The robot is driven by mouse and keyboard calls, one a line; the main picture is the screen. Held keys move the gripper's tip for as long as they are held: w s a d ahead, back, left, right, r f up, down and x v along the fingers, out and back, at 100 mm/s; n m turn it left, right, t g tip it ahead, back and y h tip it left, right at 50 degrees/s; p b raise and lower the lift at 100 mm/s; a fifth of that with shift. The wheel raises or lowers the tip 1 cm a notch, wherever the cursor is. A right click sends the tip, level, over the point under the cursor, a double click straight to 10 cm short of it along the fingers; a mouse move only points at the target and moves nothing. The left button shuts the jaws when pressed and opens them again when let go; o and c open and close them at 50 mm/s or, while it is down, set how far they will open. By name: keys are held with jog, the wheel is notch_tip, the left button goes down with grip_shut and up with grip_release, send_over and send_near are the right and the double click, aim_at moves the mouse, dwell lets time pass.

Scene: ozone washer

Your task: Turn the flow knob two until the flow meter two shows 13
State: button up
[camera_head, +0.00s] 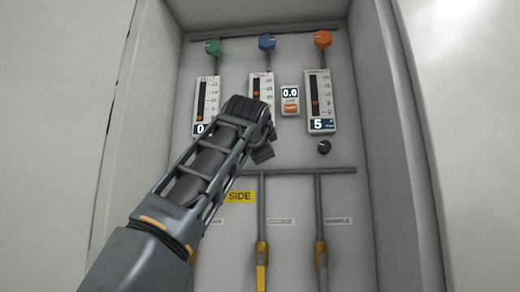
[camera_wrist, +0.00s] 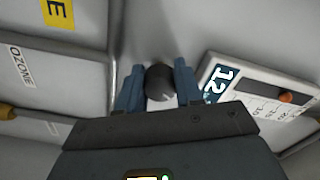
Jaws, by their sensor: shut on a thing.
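My gripper (camera_head: 262,150) reaches up to the panel below the middle flow meter (camera_head: 262,90). In the wrist view my gripper (camera_wrist: 157,82) has its two blue-grey fingers on either side of a dark round knob (camera_wrist: 160,77) and is shut on it. This knob is hidden behind my gripper in the head view. Beside it in the wrist view, the turned meter (camera_wrist: 265,92) has a digital display (camera_wrist: 220,80) that reads 12, and an orange float mark. My gripper hides the middle meter's display in the head view.
The left meter (camera_head: 207,98) shows a partly covered 0. The right meter (camera_head: 319,98) reads 5, with a black knob (camera_head: 324,147) below it. A small 0.0 display (camera_head: 290,93) sits between meters. Pipes with yellow-handled valves (camera_head: 320,248) run below. Cabinet walls flank the panel.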

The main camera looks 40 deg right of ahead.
jog(key=o, duration=1)
jog(key=shift+a, duration=0.1)
jog(key=shift+b+v, duration=0.85)
jog(key=shift+v, duration=3)
jog(key=shift+f, duration=0.1)
